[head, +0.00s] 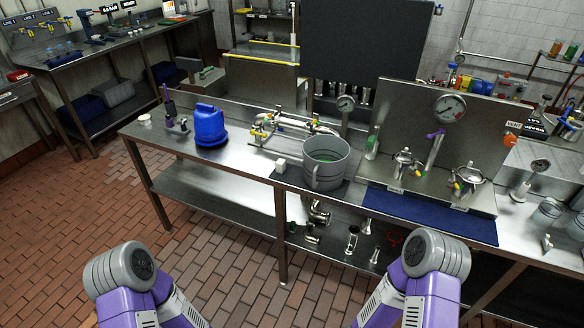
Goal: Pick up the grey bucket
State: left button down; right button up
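The grey bucket (333,164) stands upright on the steel workbench (234,159), close to its front edge. Its handle hangs down at its front left side. Something green shows inside the bucket, too small to make out. Purple and grey parts of both my arms show at the bottom of the head view, well short of the bench. Neither gripper is in view, so I cannot see what they hold.
A blue jug (210,126) and a pipe assembly (290,127) stand left of the bucket. A small white block (281,165) sits just left of it. A dark blue mat (430,213) and a valve panel with gauges (437,150) are to its right. The brick floor in front is clear.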

aim_at(326, 157)
jog(key=u, duration=3.25)
jog(key=k, duration=2)
jog(key=z, duration=1.85)
jog(key=i, duration=0.8)
jog(key=u, duration=0.05)
